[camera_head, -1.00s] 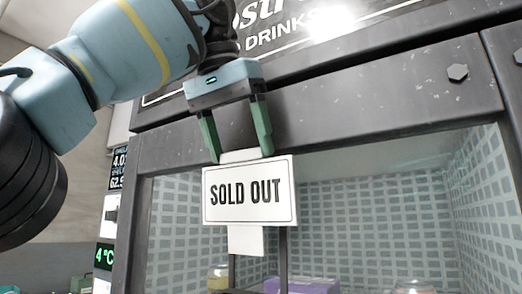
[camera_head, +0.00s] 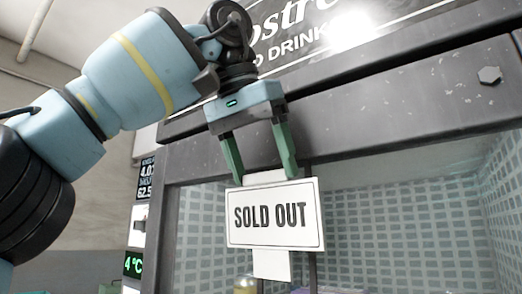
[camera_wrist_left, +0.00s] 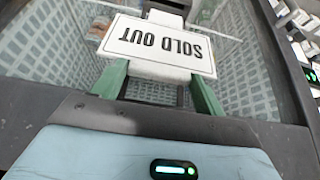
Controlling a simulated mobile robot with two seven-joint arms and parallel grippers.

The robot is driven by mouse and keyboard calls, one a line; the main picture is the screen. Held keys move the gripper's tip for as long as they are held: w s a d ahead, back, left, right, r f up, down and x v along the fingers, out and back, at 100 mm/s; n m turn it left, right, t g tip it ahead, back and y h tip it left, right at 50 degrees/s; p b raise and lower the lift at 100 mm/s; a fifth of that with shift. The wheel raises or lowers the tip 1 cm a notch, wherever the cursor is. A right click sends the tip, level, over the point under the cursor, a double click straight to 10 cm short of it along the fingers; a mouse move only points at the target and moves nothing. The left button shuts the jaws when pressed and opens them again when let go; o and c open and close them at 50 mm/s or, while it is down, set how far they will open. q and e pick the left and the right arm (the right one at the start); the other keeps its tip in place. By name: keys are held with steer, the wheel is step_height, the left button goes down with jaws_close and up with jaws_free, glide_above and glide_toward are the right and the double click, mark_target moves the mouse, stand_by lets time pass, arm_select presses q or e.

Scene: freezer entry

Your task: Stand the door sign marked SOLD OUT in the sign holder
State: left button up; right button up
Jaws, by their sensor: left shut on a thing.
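The SOLD OUT door sign (camera_head: 275,216) is a white board with black letters and a thin border. It hangs upright below my left gripper (camera_head: 261,174), which is shut on the tab at its top. In the left wrist view the sign (camera_wrist_left: 160,46) appears upside down beyond the green fingers of the left gripper (camera_wrist_left: 165,85). A white lower tab (camera_head: 271,264) shows under the board. Dark upright posts (camera_head: 312,268) stand beside and behind the sign; I cannot tell whether they belong to the sign holder. My right gripper is not in view.
A dark metal freezer frame (camera_head: 400,137) runs across above the sign, with a bolt (camera_head: 489,75) at right. Behind is the tiled-looking interior (camera_head: 375,240). A green 4 °C display (camera_head: 133,265) is at left. A yellow-topped jar (camera_head: 245,284) shows at the bottom.

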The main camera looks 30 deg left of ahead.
mark_target(269, 240)
arm_select(q)
steer(key=shift+f, duration=3.7)
stand_by(1.0)
steer(key=o, duration=1.4)
steer(key=shift+v, duration=3.95)
